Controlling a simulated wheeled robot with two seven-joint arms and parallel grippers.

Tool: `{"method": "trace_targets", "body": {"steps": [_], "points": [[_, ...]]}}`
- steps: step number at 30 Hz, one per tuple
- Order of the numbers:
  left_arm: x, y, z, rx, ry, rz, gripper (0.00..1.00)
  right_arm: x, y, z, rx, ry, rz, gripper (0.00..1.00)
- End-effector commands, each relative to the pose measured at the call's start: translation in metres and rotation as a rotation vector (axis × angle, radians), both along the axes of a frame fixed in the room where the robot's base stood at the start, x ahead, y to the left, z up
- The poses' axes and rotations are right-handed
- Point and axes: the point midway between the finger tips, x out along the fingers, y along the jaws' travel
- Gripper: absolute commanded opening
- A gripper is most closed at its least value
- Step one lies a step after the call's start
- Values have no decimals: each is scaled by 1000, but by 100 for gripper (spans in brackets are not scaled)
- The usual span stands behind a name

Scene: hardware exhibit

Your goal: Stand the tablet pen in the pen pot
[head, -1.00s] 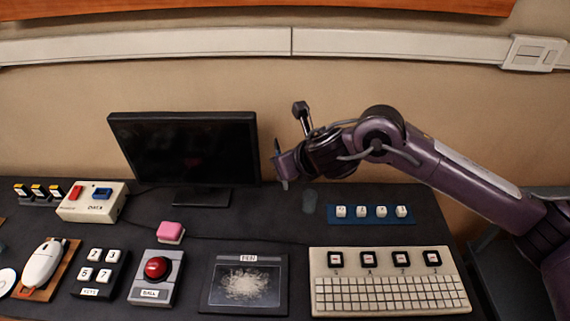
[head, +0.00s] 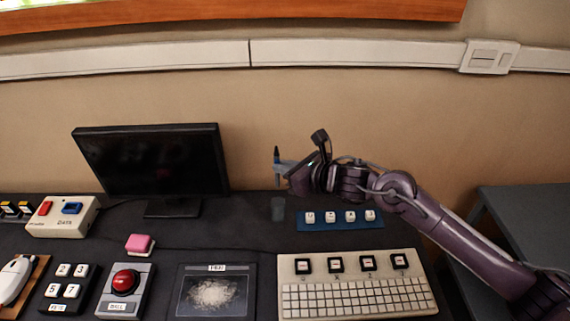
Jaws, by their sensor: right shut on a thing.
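My right gripper (head: 281,169) is shut on the tablet pen (head: 277,155), a thin, dark stick held about upright in the air. The pen's dark upper part shows above the fingers. Its lower part is largely hidden by them. The pen pot (head: 278,209) is a small, dark, see-through cup standing on the desk to the right of the monitor. In the picture the pen is straight above the pot, with a gap between them. I cannot tell how well they line up in depth. My left gripper is out of view.
A black monitor (head: 152,163) stands left of the pot. A blue strip with white keys (head: 339,220) lies close to its right. A drawing tablet (head: 216,293) and a cream keyboard (head: 352,288) lie in front. A pink block (head: 140,244) sits at left.

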Motion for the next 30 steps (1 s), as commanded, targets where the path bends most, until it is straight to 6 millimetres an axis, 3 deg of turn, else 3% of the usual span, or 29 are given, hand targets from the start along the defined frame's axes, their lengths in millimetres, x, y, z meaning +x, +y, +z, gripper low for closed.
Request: {"method": "trace_targets", "body": {"steps": [16, 30], "points": [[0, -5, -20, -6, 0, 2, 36, -1, 0, -47, 0, 2, 1, 0], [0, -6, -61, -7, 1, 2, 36, 0, 0, -84, 0, 0, 1, 0]]}}
